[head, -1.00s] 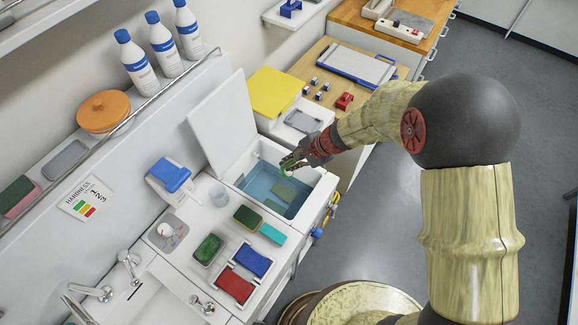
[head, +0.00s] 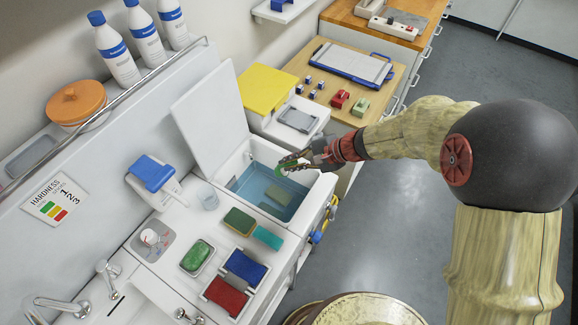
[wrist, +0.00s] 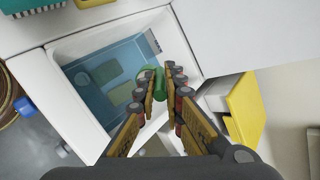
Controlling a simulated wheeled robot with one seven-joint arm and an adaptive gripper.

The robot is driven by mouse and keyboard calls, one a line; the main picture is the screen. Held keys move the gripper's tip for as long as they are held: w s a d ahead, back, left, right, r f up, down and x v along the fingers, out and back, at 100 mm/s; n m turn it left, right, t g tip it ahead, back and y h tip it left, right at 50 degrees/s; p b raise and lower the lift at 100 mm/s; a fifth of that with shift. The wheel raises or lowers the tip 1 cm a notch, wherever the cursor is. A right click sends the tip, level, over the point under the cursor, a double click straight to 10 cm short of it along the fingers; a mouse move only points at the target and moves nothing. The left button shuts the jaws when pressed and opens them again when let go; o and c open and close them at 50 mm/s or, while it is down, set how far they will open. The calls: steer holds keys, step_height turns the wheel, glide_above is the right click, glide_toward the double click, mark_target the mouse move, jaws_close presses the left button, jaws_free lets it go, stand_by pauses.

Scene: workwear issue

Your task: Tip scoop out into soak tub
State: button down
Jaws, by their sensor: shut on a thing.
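The soak tub (head: 234,163) is a white basin with blue water (head: 250,182), its lid (head: 208,115) standing open. A yellowish-green block (head: 278,195) shows in the water. My gripper (head: 286,164) is over the tub's far right part, shut on a green thing (head: 281,170) that I take to be the scoop. In the wrist view, my gripper (wrist: 161,82) has its fingers close around the green scoop (wrist: 143,75), above the tub (wrist: 178,45). The fingers hide part of the scoop. I cannot tell its tilt or whether anything is in it.
Sponges (head: 239,221) and a red and blue pair of pads (head: 225,297) lie on the white counter in front.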

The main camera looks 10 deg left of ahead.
steer(key=d+f+y+b, duration=0.1)
steer(key=y+b, duration=0.1)
steer(key=b, duration=0.3)
steer(key=d+f+y+b, duration=0.1)
steer(key=y+b, duration=0.1)
steer(key=b, duration=0.4)
steer(key=d+f+t+y+b, duration=0.1)
steer(key=y+b, duration=0.1)
steer(key=b, duration=0.3)
steer(key=shift+s+d+f+y+b, duration=0.2)
steer(key=shift+s+f+y+b, duration=0.1)
steer(key=shift+f+b, duration=0.1)
steer(key=shift+d+b, duration=0.1)
steer(key=shift+b, duration=0.3)
steer(key=shift+r, duration=0.1)
stand_by(0.6)
